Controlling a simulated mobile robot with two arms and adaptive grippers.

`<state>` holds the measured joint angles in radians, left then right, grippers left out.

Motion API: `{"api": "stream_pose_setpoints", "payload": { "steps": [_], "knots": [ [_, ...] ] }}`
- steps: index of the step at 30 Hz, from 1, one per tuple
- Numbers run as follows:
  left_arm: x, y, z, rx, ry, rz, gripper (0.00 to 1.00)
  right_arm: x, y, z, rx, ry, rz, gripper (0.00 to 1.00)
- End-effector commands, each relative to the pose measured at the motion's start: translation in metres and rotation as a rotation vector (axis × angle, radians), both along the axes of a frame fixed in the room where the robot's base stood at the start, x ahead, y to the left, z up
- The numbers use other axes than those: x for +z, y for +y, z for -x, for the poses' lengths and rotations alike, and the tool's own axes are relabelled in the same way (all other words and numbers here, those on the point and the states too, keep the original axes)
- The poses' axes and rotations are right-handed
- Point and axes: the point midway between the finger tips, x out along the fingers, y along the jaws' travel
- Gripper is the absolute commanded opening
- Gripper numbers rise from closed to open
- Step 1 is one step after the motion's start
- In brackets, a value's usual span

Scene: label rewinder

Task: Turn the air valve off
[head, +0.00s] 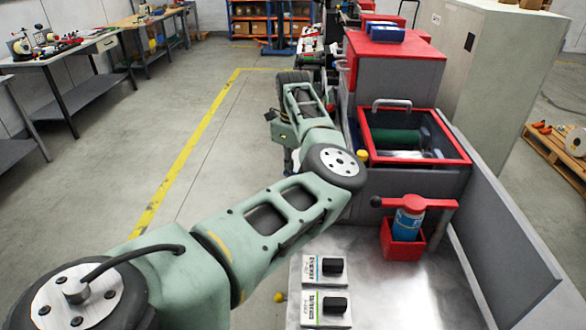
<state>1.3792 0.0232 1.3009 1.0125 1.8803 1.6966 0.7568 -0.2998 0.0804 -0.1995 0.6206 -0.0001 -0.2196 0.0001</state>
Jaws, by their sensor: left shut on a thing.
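My left gripper (285,133) is small and dark beside my forearm, low at the machine's left side. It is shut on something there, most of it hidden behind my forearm. The air valve itself does not show clearly; its handle appears to be in that hidden spot. My right gripper is not in view.
Two switch boxes (325,287) sit in front. A red-framed opening (415,137) lies behind. Workbenches (60,60) line the left wall. The aisle with its yellow line (190,140) is clear.

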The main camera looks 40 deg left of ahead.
Motion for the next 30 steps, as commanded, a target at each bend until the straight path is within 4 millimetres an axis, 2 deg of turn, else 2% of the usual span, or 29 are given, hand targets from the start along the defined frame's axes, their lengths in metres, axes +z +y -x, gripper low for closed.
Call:
{"api": "stream_pose_setpoints", "payload": {
  "steps": [8, 14, 30],
  "knots": [
    [0.0, 0.001, -0.001, -0.01, -0.002, 0.0, 0.0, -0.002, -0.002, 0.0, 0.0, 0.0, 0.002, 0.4],
    [-0.002, 0.001, -0.003, -0.071, -0.003, 0.0, 0.0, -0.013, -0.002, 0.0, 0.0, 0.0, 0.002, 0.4],
    [-0.002, -0.001, -0.018, -0.527, -0.006, -0.002, 0.0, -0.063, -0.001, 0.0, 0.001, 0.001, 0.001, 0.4]
  ]
}}
